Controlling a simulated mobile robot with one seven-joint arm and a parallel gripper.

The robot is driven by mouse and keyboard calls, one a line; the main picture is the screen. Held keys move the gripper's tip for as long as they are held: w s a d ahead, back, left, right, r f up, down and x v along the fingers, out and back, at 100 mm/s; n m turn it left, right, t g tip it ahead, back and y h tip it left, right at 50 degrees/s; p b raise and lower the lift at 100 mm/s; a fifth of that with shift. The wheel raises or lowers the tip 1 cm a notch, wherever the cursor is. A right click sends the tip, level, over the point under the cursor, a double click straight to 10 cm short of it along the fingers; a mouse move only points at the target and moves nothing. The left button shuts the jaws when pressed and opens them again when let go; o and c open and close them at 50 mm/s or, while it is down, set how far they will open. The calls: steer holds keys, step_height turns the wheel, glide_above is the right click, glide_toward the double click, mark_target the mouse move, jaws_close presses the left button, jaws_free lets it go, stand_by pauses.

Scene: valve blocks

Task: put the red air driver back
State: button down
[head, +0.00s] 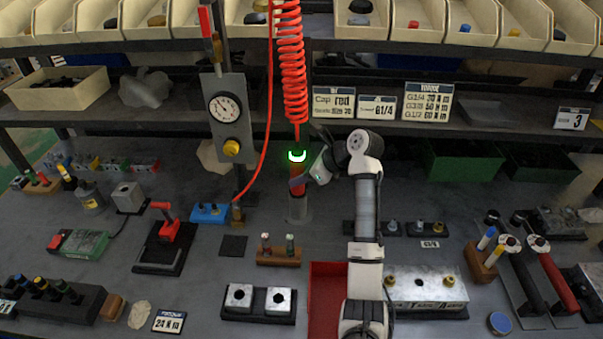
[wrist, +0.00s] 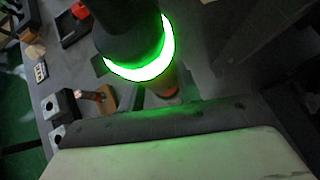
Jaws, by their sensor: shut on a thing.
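The red air driver (head: 296,182) hangs upright below the red coiled hose (head: 290,45), with a lit green-white ring near its top. My gripper (head: 302,180) is at the driver's body from the right and is shut on it. In the wrist view the driver's dark upper part (wrist: 128,35) and glowing ring fill the top middle, and a bit of red shows below.
A grey post with a pressure gauge (head: 225,107) stands left of the driver. A wooden block with small fittings (head: 278,257) and a red tray (head: 326,310) lie in front. The shelf edge (head: 400,128) runs behind. Some bench left of the holder is clear.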

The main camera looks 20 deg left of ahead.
stand_by(0.3)
steer(key=c, duration=0.9)
jaws_free()
steer(key=shift+f, duration=0.1)
steer(key=v, duration=1.4)
steer(key=shift+a, duration=0.1)
